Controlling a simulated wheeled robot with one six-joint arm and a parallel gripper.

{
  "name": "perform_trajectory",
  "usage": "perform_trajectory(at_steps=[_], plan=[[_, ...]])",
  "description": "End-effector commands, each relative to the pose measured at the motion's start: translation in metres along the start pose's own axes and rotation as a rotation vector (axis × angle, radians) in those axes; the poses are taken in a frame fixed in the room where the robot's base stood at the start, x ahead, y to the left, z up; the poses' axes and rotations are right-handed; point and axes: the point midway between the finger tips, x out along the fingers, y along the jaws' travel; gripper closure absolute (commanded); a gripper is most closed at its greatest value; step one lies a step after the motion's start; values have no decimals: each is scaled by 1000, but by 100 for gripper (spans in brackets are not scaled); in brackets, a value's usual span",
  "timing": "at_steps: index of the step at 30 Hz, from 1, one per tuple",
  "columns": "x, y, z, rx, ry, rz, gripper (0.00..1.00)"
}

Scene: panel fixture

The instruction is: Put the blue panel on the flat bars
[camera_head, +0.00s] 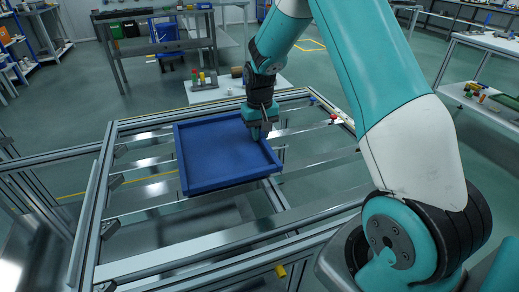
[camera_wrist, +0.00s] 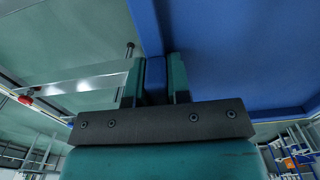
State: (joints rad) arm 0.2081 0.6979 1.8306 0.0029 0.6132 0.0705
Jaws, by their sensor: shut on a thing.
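The blue panel (camera_head: 215,155) is a shallow square tray with raised rims. In the head view it is over the middle of the metal frame, across the flat bars (camera_head: 150,192). My gripper (camera_head: 256,134) is at its right rim, pointing down. In the wrist view my gripper (camera_wrist: 155,80) has its two teal fingers on either side of the blue rim, shut on it, and the panel (camera_wrist: 230,50) fills the upper right. A flat bar (camera_wrist: 80,83) shows left of the fingers. Whether the panel touches the bars or hangs just above them I cannot tell.
The frame's front rail (camera_head: 225,255) carries a yellow knob (camera_head: 280,271). A small table (camera_head: 225,90) with small items stands behind the frame, and a workbench (camera_head: 165,45) is farther back. A white table (camera_head: 490,95) stands at right.

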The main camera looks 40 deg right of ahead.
Motion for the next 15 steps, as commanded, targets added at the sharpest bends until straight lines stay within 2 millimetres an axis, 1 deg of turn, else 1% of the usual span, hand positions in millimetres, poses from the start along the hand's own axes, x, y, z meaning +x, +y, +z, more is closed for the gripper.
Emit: perform_trajectory(at_steps=[1, 8, 13, 15], plan=[[6, 0, 0, -1, 0, -1, 100], [21, 0, 0, -1, 0, -1, 100], [47, 0, 0, -1, -1, -1, 100], [54, 0, 0, -1, 0, -1, 100]])
